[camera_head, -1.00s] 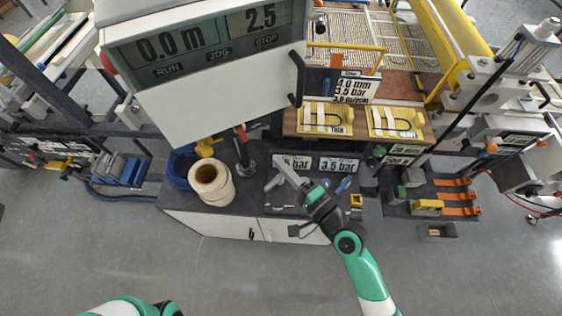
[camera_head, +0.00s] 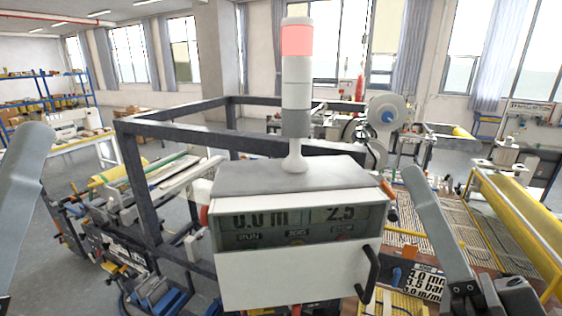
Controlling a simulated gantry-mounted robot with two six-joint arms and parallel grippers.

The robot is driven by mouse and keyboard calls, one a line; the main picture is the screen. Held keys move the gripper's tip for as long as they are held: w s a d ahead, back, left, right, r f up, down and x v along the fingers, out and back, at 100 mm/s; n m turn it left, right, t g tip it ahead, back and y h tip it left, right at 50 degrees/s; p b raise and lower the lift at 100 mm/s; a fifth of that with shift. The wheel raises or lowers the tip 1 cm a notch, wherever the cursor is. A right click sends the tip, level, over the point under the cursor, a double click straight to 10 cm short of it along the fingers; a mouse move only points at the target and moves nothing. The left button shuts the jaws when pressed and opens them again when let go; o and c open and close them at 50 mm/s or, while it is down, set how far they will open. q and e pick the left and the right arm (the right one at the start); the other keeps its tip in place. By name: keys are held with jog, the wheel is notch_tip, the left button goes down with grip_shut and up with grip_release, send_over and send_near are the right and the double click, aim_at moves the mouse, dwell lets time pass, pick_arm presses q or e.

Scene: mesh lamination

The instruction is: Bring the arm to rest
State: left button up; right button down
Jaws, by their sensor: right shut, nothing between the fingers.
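My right gripper (camera_head: 415,178) rises from the lower right, its grey fingers pointing up and together, with nothing between them. It shows in front of the mesh bed on the right side of the machine. A grey finger-like part at the left edge appears to be my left gripper (camera_head: 35,135). Its lower part is cut off by the frame, and I cannot tell whether it is open or shut.
The white control box (camera_head: 295,280) with its display stands in the middle, under a signal tower (camera_head: 297,70) lit red at the top. A dark frame (camera_head: 180,130) stands behind it. A yellow roller (camera_head: 525,225) lies at the right.

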jog(key=s+d+r+n+t+h, duration=0.3)
jog(key=s+d+r+h, duration=0.2)
jog(key=s+r+h, duration=0.15)
notch_tip(320, 180, up, 12)
jog(key=p, duration=1.3)
jog(key=shift+w+r+n+g, duration=0.25)
jog(key=shift+w+n+g, duration=0.05)
jog(key=shift+w+n, duration=0.1)
jog(key=shift+h, duration=0.25)
